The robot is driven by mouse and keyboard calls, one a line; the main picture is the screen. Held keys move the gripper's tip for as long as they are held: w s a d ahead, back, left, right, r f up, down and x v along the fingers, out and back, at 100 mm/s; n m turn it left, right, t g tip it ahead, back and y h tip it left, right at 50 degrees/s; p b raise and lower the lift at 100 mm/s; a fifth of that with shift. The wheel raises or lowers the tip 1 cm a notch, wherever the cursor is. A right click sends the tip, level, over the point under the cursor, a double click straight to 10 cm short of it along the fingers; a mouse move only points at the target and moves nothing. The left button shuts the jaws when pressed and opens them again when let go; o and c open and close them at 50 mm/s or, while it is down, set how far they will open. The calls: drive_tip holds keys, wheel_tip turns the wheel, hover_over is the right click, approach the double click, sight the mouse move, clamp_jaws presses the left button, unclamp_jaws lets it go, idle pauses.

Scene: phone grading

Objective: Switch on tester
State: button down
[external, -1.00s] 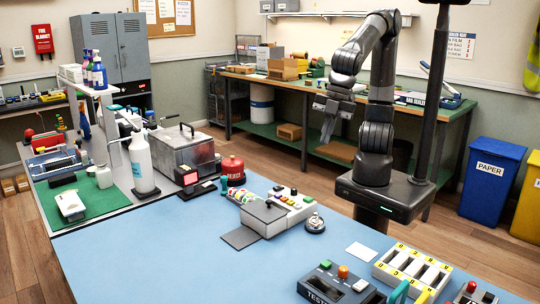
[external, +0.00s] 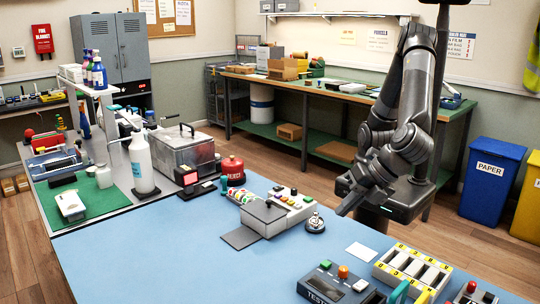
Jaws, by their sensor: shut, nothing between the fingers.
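The tester (external: 326,287) is a dark box with "TESTER" lettering at the front edge of the blue table. It has a green button, an orange-red dome and a light grey rocker-like part on top. Its lower part is cut off by the picture edge. My gripper (external: 341,212) is over the far edge of the blue table (external: 150,262), pointing down and left. It is shut and empty, behind and above the tester and apart from it. It is close to the right of a silver bell-like dome (external: 315,224).
A grey machine with coloured buttons (external: 277,211) stands left of my gripper. A white card (external: 361,252) and a lettered tray with slots (external: 411,268) lie to the right. Another box with a red button (external: 472,292) is at the right. The table's left middle is clear.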

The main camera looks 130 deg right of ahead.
sight(366, 285)
drive_tip(key=w+a+f+n+t+h, duration=0.1)
drive_tip(key=a+f+n+t, duration=0.1)
drive_tip(key=a, duration=0.7)
drive_tip(key=shift+w+a+f+n+h, duration=0.15)
drive_tip(key=shift+a+f+n+h, duration=0.15)
drive_tip(key=shift+f+n, duration=0.35)
drive_tip(key=shift+f, duration=0.1)
drive_tip(key=shift+w+f, duration=0.2)
drive_tip(key=shift+f, duration=1.25)
drive_tip(key=shift+w+f, duration=0.25)
drive_tip(key=shift+f, duration=1.15)
drive_tip(key=shift+w+f, duration=0.2)
drive_tip(key=shift+f, duration=1.25)
drive_tip(key=shift+f, duration=0.15)
drive_tip(key=shift+f, duration=0.3)
drive_tip(key=shift+f, duration=0.15)
drive_tip(key=shift+r, duration=0.55)
drive_tip(key=shift+r, duration=0.1)
